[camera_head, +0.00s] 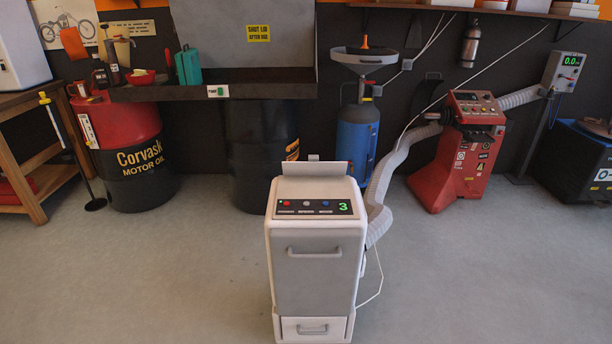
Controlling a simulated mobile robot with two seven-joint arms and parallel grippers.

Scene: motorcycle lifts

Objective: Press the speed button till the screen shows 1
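A white and grey cabinet-like machine (315,255) stands upright on the floor at the centre of the head view. On its top front is a dark control panel (314,208) with a red button (286,204), a whitish button (306,204) and a blue button (326,203) in a row. Small labels sit under the buttons; the middle one seems to read "speed", but the print is tiny. The green screen digit (344,207) at the panel's right reads 3. Neither of my grippers shows in this view.
A pale corrugated hose (382,190) runs from the machine's right side towards a red machine (462,155). A blue tank (357,142) and black-and-red drums (130,155) stand behind. A wooden bench (30,150) is at left. The floor around the machine's front is clear.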

